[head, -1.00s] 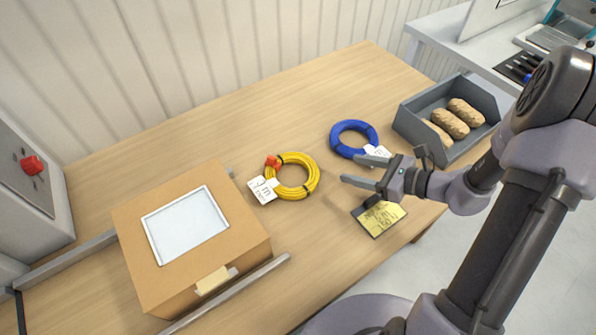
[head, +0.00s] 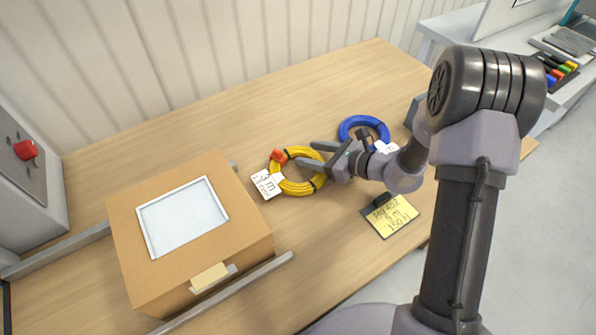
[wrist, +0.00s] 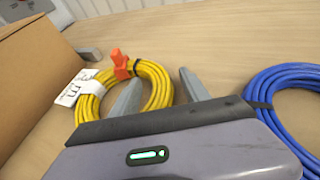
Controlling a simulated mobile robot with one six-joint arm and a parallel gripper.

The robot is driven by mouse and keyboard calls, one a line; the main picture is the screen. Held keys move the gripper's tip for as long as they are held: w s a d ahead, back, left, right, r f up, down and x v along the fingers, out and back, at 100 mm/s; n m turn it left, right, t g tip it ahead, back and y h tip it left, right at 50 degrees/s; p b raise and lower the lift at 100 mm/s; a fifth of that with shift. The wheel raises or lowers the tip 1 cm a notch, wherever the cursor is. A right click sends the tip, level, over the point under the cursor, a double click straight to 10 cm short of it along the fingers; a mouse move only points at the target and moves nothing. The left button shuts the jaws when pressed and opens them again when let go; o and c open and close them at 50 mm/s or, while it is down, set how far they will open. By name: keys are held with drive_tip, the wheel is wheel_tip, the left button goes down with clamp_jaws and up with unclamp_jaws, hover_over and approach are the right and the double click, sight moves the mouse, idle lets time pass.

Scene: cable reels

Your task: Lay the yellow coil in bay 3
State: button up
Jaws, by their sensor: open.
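The yellow coil (head: 301,188) lies flat on the wooden table, with an orange clip and a white tag on its left side. It also shows in the wrist view (wrist: 154,70). My gripper (head: 307,153) is open and empty at the coil's right side. In the wrist view one finger of my gripper (wrist: 158,84) overlaps the ring's middle and the other is to the right of the ring. I cannot tell whether the fingers are above the coil or down around its strand. I see no marked bay 3.
A cardboard box (head: 125,225) with a pale top panel stands at left beside metal rails (head: 235,292). A blue coil (head: 362,121) lies behind my wrist. A yellow note (head: 392,215) lies near the front edge. My arm hides most of a grey bin (head: 411,111).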

clamp_jaws()
drive_tip(key=shift+r, duration=0.1)
